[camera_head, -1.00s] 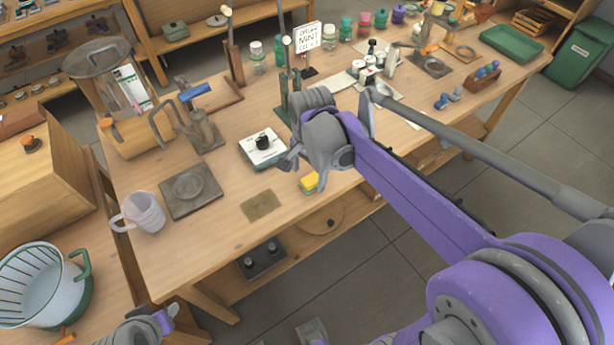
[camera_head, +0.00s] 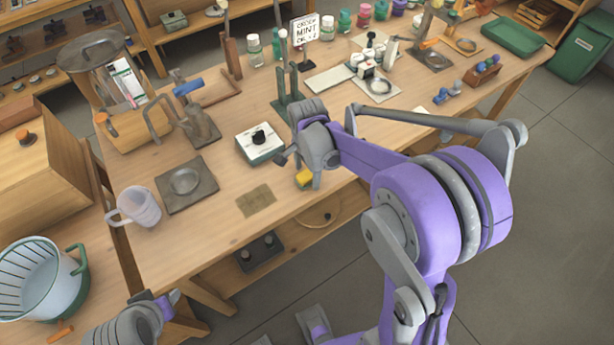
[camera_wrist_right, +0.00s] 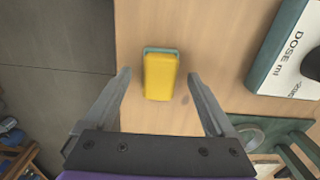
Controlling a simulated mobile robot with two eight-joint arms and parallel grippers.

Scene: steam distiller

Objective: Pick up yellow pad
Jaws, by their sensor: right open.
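The yellow pad (camera_wrist_right: 160,76) lies on the wooden table near its edge, with a teal strip at one end. In the right wrist view it sits between and slightly beyond the fingertips of my open right gripper (camera_wrist_right: 157,80), with gaps on both sides. In the head view the pad (camera_head: 304,178) is partly hidden by my right gripper (camera_head: 308,172), which points down over it. My left gripper (camera_head: 170,302) shows at the bottom left, away from the pad; its jaw state is unclear.
The white and teal dose box (camera_head: 260,143) stands left of the pad; it also shows in the right wrist view (camera_wrist_right: 290,60). A brown mat (camera_head: 255,201) lies nearer the left. A green stand (camera_head: 290,105) rises behind the gripper. The table's front edge is close.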

